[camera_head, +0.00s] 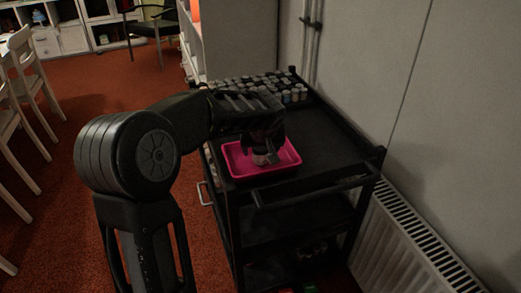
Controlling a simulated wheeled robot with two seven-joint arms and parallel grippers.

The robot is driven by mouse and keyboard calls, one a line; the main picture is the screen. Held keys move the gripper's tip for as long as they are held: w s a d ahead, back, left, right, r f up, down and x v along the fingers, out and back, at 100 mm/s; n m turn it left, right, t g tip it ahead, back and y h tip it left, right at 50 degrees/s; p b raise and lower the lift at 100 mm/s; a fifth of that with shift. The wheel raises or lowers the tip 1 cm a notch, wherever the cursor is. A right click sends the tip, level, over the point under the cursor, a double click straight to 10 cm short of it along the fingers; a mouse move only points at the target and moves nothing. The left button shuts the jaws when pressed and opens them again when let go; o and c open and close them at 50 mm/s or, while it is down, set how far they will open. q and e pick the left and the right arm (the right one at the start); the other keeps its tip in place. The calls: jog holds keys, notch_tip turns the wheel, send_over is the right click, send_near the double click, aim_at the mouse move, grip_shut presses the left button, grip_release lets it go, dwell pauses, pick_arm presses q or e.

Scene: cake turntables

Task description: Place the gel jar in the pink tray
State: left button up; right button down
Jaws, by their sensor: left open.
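The pink tray (232,162) sits on the top shelf of the black cart, toward its front left. A small jar (261,158), grey with a dark upper part, shows inside the tray's outline and looks to be standing on its floor. My left gripper (268,151) points down over the tray with its fingers open right at the jar. The gripper hides the jar's top, and I cannot tell whether the fingers touch it. My right gripper is not in view.
Several small bottles (262,84) stand in rows at the back of the black cart (325,143). The cart top right of the tray is clear. A raised rail edges the cart. A wall and a white radiator (410,240) are to the right; white chairs (25,75) are at left.

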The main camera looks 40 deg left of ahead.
pick_arm(q)
jog(key=v, duration=1)
jog(key=shift+d+r+p, duration=0.15)
jog(key=shift+r+p, duration=0.15)
jog(key=shift+p, duration=0.15)
jog(key=shift+s, duration=0.15)
